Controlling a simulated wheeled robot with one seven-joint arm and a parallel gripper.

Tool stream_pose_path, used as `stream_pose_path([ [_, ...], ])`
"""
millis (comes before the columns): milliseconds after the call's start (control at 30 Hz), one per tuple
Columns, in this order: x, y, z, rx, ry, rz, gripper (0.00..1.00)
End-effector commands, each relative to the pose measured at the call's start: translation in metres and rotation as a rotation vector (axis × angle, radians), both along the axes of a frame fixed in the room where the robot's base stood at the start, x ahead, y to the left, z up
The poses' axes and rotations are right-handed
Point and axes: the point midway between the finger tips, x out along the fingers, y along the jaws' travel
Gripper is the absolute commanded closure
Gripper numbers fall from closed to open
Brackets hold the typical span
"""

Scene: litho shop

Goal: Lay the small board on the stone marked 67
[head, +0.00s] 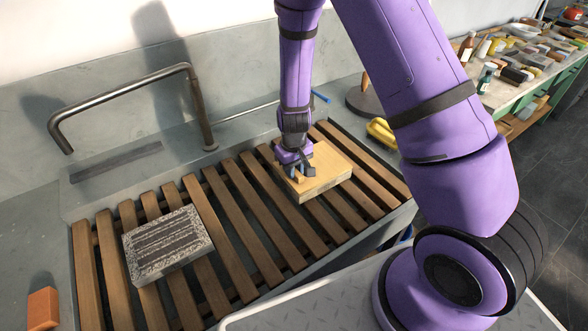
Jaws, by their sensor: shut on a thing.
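My gripper (301,174) points down over the right part of a slatted wooden rack. It is shut on a small tan piece of wood, the small board (298,179), which the fingers mostly hide. The board is right at the top of a pale yellow stone block (325,171), near its left side; I cannot tell whether it touches the block. A second stone (167,245), grey with dark streaked bands on top, lies on the left part of the rack. No number is readable on either stone, so I cannot tell which is marked 67.
The slatted rack (235,262) spans a grey sink, with bare slats between the stones. A bent metal pipe (125,95) rises behind it. An orange block (42,308) is at lower left, a yellow object (381,133) at the rack's back right. A cluttered bench stands far right.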

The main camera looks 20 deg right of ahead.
Motion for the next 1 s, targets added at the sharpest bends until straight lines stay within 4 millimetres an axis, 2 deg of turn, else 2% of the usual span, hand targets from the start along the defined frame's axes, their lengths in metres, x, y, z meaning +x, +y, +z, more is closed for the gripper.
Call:
stream_pose_path([
  [367,0.000,0.000,-0.005,-0.001,-0.001,-0.001,1.00],
  [400,0.000,0.000,-0.005,-0.001,-0.002,-0.001,0.74],
  [500,0.000,0.000,-0.005,-0.001,-0.001,0.000,0.53],
  [833,0.000,0.000,-0.002,0.000,-0.001,0.000,0.53],
  [1000,0.001,0.000,0.014,0.000,-0.004,0.002,0.53],
])
